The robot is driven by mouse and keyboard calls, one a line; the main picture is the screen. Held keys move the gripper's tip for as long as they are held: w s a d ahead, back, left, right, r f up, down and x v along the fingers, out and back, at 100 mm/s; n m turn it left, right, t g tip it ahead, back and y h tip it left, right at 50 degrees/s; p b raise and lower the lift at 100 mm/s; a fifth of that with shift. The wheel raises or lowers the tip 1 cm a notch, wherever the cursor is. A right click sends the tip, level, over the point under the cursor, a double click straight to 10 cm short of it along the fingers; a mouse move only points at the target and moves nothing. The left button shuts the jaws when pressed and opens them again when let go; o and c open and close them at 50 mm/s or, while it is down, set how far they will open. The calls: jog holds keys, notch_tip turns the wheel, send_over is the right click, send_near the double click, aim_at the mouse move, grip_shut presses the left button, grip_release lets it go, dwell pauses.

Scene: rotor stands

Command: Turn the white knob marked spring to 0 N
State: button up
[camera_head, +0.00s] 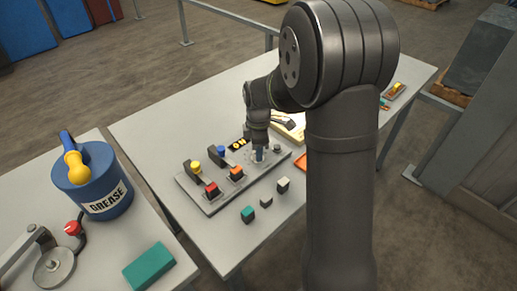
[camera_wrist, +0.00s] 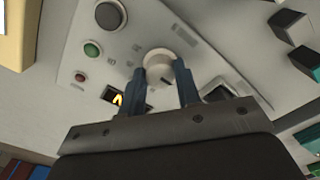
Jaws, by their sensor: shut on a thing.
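The white knob (camera_wrist: 157,56) sits on the pale panel in the wrist view, between the tips of my gripper's two blue fingers (camera_wrist: 166,68). My gripper is shut on it, and its fingers cover part of its sides. In the head view my gripper (camera_head: 260,154) points down at the panel (camera_head: 212,208), and it hides the knob. A small dark display with yellow characters (camera_head: 239,143) lies beside the gripper; I cannot read its value for certain. In the wrist view a finger partly hides the display (camera_wrist: 116,97).
The panel also bears a dark round knob (camera_wrist: 110,15), a green button (camera_wrist: 92,48) and a red one (camera_wrist: 80,77). Small blocks (camera_head: 248,214) lie in front.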

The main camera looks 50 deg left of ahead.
jog(key=shift+r, duration=0.1)
jog(key=o, duration=1)
notch_tip(320, 180, up, 17)
jog(key=shift+r, duration=0.2)
jog(key=shift+f, duration=0.15)
notch_tip(320, 180, down, 17)
jog(key=shift+f, duration=0.15)
dwell(0.7)
